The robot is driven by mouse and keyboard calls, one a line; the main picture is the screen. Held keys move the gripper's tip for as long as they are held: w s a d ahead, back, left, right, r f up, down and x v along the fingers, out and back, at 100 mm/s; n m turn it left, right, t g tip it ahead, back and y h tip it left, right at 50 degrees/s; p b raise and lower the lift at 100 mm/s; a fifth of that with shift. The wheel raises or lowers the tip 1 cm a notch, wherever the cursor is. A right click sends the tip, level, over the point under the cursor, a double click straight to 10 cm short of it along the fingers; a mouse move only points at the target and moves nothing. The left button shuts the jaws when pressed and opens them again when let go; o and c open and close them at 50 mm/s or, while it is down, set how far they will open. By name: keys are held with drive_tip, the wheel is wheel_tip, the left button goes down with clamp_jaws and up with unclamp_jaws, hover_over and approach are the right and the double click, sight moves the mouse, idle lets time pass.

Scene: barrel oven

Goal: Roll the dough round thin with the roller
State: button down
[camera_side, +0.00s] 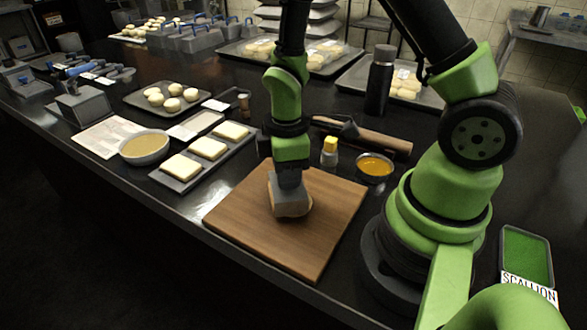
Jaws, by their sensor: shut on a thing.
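My gripper (290,180) points down over the wooden board (250,235) and is shut on a grey block-like tool (284,197). I take this tool for the roller, though the gripper hides part of it. The pale dough round (294,213) shows only as a rounded edge under and beside the tool, on the middle of the board. The tool looks in contact with the dough, but the exact contact and the dough's thickness cannot be told.
A brown wooden pin (375,138), a yellow-capped jar (329,153) and a bowl of orange sauce (374,168) stand behind the board. A tray of pale slabs (196,170) and a bowl (144,148) lie left. A black bottle (380,80) stands behind. The board's front is clear.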

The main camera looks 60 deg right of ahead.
drive_tip(key=shift+w+a+f, duration=0.15)
drive_tip(key=shift+w+a, duration=0.15)
drive_tip(key=shift+w, duration=0.05)
drive_tip(key=shift+s+d, duration=0.7)
drive_tip(key=shift+s, duration=0.05)
drive_tip(key=shift+s+d+f, duration=0.1)
drive_tip(key=shift+s+d, duration=0.55)
drive_tip(key=shift+s, duration=0.05)
drive_tip(key=shift+w+a, duration=0.7)
drive_tip(key=shift+w, duration=0.05)
drive_tip(key=shift+w+a, duration=0.65)
drive_tip(key=shift+w, duration=0.05)
drive_tip(key=shift+d, duration=0.1)
